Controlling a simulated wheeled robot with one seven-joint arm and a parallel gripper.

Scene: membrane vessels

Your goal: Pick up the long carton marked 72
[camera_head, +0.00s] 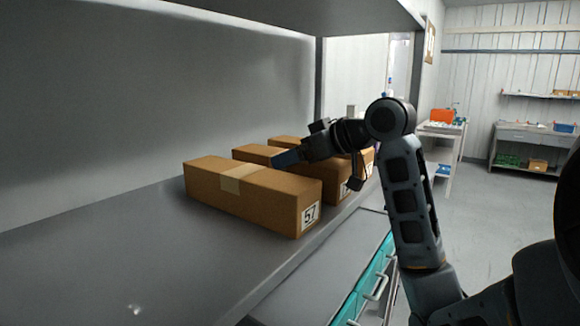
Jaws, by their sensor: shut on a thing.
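Three long brown cartons lie side by side on the grey shelf. The nearest carton (250,195) has tape across its top and a white label reading 57 on its end. The middle carton (325,182) is partly hidden by the nearest one and by my arm; the number on its end label cannot be read here. The far carton (287,141) is mostly hidden behind my arm, so I cannot tell which carton is marked 72. My gripper (284,159) reaches in from the right, pointing left, and is shut on the middle carton at its top. The carton appears level with its neighbours.
The shelf (110,255) is bare at the front left. A board overhangs above and a grey wall stands behind. Below the shelf edge are turquoise drawers (375,270) with handles. A side table (443,128) and a workbench (530,145) stand across open floor.

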